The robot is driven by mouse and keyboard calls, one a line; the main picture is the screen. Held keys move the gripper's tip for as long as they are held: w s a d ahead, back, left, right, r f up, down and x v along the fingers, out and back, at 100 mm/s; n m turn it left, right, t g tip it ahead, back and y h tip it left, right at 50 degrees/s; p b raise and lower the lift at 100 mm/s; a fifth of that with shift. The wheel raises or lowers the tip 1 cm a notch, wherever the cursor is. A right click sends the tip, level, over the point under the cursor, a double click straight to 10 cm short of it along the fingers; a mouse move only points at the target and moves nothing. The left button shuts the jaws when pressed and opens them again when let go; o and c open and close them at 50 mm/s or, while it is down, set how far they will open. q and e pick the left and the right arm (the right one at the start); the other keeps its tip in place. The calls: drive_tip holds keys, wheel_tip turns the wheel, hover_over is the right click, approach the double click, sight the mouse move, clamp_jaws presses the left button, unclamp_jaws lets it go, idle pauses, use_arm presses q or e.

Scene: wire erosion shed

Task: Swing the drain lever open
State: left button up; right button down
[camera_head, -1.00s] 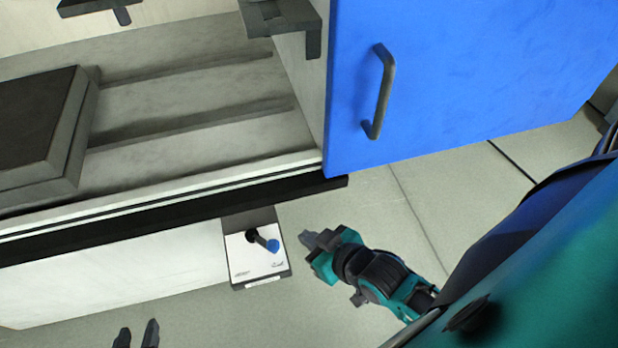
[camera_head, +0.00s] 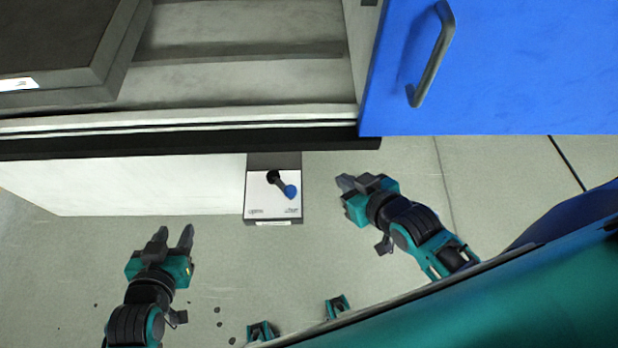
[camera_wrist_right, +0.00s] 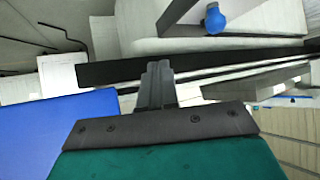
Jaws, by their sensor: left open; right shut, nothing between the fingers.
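The drain lever (camera_head: 281,184) is a short black arm with a blue knob, mounted on a white plate (camera_head: 262,205) below the machine's front edge. It points down and to the right in the head view. The blue knob (camera_wrist_right: 215,19) also shows at the top of the right wrist view. My right gripper (camera_head: 345,184) is shut and empty, to the right of the plate and apart from the lever. Its closed fingers (camera_wrist_right: 157,75) show in the right wrist view. My left gripper (camera_head: 174,236) is open and empty, lower left of the plate.
A blue door (camera_head: 500,70) with a grey handle (camera_head: 432,55) hangs at the upper right. The machine's black front edge (camera_head: 180,143) runs above the plate. A dark block (camera_head: 60,50) sits inside at the upper left.

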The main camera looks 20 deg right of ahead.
use_arm(q)
drive_tip(key=shift+r+p, duration=0.45)
drive_tip(key=shift+r, duration=0.05)
use_arm(e)
drive_tip(key=w+r+g+y, duration=0.1)
drive_tip(key=g, duration=0.1)
drive_tip(key=r+n+g+y, duration=0.1)
drive_tip(key=g, duration=0.2)
drive_tip(key=w+a+r+g+y, duration=0.1)
drive_tip(key=g+y, duration=0.1)
drive_tip(key=shift+w+n, duration=0.3)
use_arm(q)
wheel_tip(320, 180, down, 2)
drive_tip(key=shift+b, duration=0.95)
use_arm(e)
drive_tip(key=x, duration=1)
